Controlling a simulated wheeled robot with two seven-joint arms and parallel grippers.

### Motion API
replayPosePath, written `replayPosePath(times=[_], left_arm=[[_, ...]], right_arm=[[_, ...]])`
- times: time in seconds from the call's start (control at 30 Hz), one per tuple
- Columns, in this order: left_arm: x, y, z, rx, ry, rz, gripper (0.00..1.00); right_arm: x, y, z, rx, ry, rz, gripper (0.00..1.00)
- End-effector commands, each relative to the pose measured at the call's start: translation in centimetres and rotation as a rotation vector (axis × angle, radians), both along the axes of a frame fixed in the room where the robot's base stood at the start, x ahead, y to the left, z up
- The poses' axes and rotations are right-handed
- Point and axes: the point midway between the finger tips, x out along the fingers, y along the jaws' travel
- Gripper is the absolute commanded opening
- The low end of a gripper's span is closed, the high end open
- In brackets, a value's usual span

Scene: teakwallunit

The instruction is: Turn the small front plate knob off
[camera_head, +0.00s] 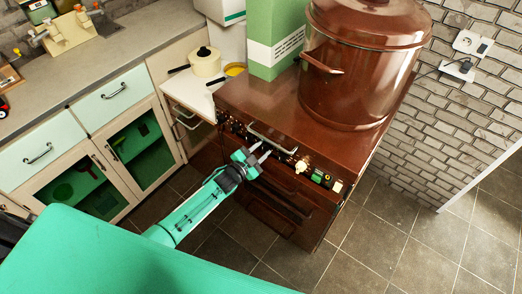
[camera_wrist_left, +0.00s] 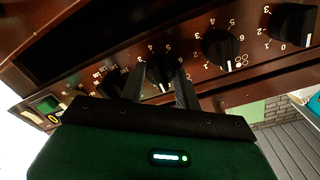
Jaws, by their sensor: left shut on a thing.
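The brown stove (camera_head: 262,103) stands in the middle of the head view, with a row of controls along its front panel. My left gripper (camera_head: 262,152) reaches that panel from the left. In the left wrist view my left gripper (camera_wrist_left: 159,75) has one finger on each side of a black knob (camera_wrist_left: 158,70) and is shut on it. A white mark shows at the knob's lower edge, and numbers ring it, partly hidden by the fingers. The pictures do not show for certain which plate this knob serves. My right gripper is in neither view.
Other black knobs (camera_wrist_left: 220,47) sit close on both sides of the held one, and a green-lit switch (camera_wrist_left: 46,104) is at far left. A handle bar (camera_head: 272,139) runs along the stove front. A large brown pot (camera_head: 362,75) and green box (camera_head: 274,40) stand on top.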

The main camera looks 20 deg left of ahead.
Motion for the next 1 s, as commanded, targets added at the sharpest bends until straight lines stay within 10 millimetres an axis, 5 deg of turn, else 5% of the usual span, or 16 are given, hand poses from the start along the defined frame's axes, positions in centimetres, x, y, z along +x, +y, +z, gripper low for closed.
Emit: replayPosePath(times=[0.53, 0.57, 0.67, 1.0], left_arm=[[-0.07, 0.01, -0.15, -0.023, 0.012, 0.0, 0.1], [-0.07, 0.01, -0.15, -0.023, 0.012, 0.0, 0.37], [-0.06, 0.01, -0.13, -0.024, 0.011, 0.0, 0.55], [-0.27, 0.11, -0.08, -0.023, 0.009, 0.0, 0.55]], right_arm=[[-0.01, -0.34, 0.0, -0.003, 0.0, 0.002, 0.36], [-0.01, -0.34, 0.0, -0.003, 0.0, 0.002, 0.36], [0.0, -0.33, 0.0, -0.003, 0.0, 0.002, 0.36], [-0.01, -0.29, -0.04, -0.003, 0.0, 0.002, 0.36]])
